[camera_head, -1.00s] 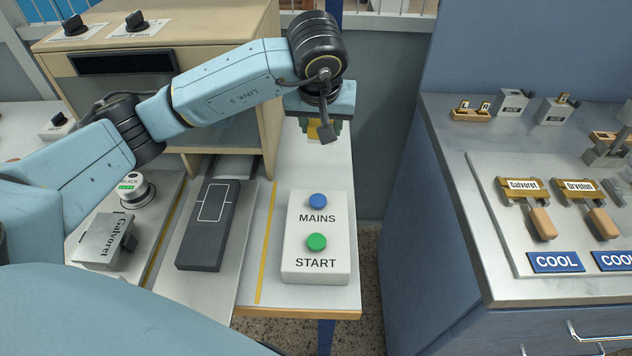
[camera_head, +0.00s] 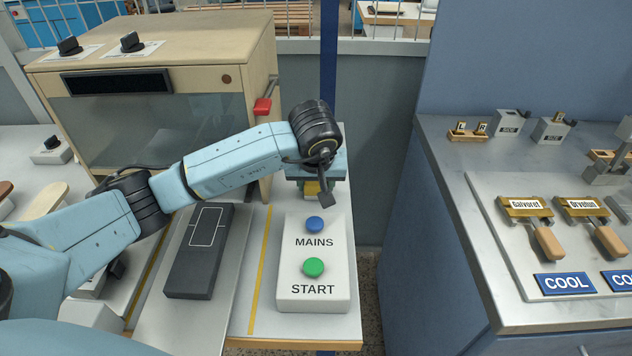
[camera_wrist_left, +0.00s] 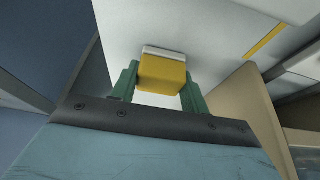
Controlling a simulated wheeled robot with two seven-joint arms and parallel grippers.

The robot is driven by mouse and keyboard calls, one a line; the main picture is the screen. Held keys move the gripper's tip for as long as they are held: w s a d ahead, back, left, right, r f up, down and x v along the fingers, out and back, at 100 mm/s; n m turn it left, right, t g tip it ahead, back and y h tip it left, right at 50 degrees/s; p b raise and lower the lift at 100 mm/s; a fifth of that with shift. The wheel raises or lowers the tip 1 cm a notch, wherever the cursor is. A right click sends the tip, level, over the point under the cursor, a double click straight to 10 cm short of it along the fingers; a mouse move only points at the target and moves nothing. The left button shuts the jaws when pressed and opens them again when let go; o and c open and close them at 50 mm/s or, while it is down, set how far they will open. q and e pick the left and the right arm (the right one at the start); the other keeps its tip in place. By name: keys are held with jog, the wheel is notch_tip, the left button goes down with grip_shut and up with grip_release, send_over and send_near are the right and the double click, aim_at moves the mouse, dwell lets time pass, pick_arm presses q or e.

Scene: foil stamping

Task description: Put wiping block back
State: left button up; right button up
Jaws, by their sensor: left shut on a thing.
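My left gripper (camera_head: 312,190) is just behind the white MAINS/START button box (camera_head: 315,250), over the narrow light strip of table there. It points downward. In the left wrist view its two green fingers (camera_wrist_left: 160,85) are shut on the wiping block (camera_wrist_left: 163,72), a yellow block with a whitish pad at its far end. In the head view only a small yellow part of the block (camera_head: 312,187) shows between the fingers. I cannot tell whether the pad touches the table surface. My right gripper is not in view.
A wooden cabinet (camera_head: 165,45) with a glass front and a red handle (camera_head: 262,106) stands left of the gripper. A dark flat plate (camera_head: 200,250) lies left of the button box. The blue-grey counter (camera_head: 450,200) is at right, across a floor gap.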

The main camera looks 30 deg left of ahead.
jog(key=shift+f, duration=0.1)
pick_arm(q)
jog(key=shift+f, duration=0.15)
jog(key=o, duration=0.9)
jog(key=shift+o, duration=0.3)
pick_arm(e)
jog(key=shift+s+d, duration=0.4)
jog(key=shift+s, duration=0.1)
